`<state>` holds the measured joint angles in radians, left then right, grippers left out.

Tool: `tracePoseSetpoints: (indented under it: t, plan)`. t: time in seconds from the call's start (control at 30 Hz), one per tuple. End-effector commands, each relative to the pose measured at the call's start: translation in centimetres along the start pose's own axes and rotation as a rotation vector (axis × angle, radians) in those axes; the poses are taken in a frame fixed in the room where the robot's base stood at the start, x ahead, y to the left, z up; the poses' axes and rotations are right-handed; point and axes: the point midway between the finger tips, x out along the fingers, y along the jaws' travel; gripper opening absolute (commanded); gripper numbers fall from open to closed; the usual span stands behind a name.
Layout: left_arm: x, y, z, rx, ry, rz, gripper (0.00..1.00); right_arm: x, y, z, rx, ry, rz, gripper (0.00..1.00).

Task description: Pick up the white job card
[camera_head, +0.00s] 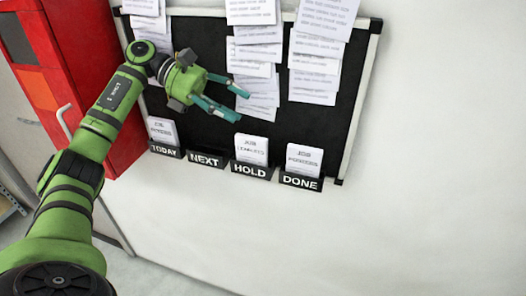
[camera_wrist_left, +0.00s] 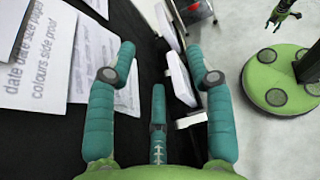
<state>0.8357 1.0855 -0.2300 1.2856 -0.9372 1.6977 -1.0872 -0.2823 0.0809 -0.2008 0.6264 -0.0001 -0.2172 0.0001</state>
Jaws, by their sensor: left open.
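White job cards stand in labelled holders along the bottom of a black board: one in the TODAY holder (camera_head: 162,130), one in HOLD (camera_head: 251,149) and one in DONE (camera_head: 304,159). I cannot tell which is the task's card. My left gripper (camera_head: 239,104) is open and empty in front of the board, above the NEXT and HOLD holders. In the left wrist view its teal fingers (camera_wrist_left: 161,65) are spread, with white card edges (camera_wrist_left: 181,78) seen between and beyond them. My right gripper seems to show small at that view's top right (camera_wrist_left: 283,16); its jaws are unclear.
The black board (camera_head: 209,124) carries several hanging printed sheets (camera_head: 316,50) above the holders. The NEXT holder (camera_head: 206,160) shows no card. A red cabinet (camera_head: 75,70) stands left of the board. The white wall right of the board is clear.

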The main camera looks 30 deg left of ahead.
Motion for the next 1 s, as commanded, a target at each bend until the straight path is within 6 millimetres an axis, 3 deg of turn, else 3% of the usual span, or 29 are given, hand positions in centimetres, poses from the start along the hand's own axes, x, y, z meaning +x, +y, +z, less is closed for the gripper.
tracePoseSetpoints:
  t: [0.03, 0.37, 0.53, 0.77, 1.0]
  plan:
    - [0.6, 0.0, -1.3, -0.001, 0.000, 0.000, 0.53, 1.3, -0.1, 0.6, 0.000, -0.007, -0.001, 0.47]
    - [2.1, 0.0, -4.9, -0.001, -0.001, 0.000, 0.53, 5.2, -0.5, 3.1, 0.001, -0.040, -0.005, 0.47]
    - [2.6, 0.0, -6.2, 0.000, -0.001, 0.000, 0.53, 6.5, -0.5, 3.4, 0.001, -0.042, -0.005, 0.47]
    - [4.2, 0.0, -6.0, -0.002, 0.000, -0.003, 0.53, 5.6, -0.4, 2.4, 0.001, -0.028, -0.003, 0.47]
    - [7.4, 0.0, -5.5, -0.002, -0.001, -0.006, 0.53, 3.1, -0.3, 1.9, 0.002, -0.023, -0.003, 0.47]
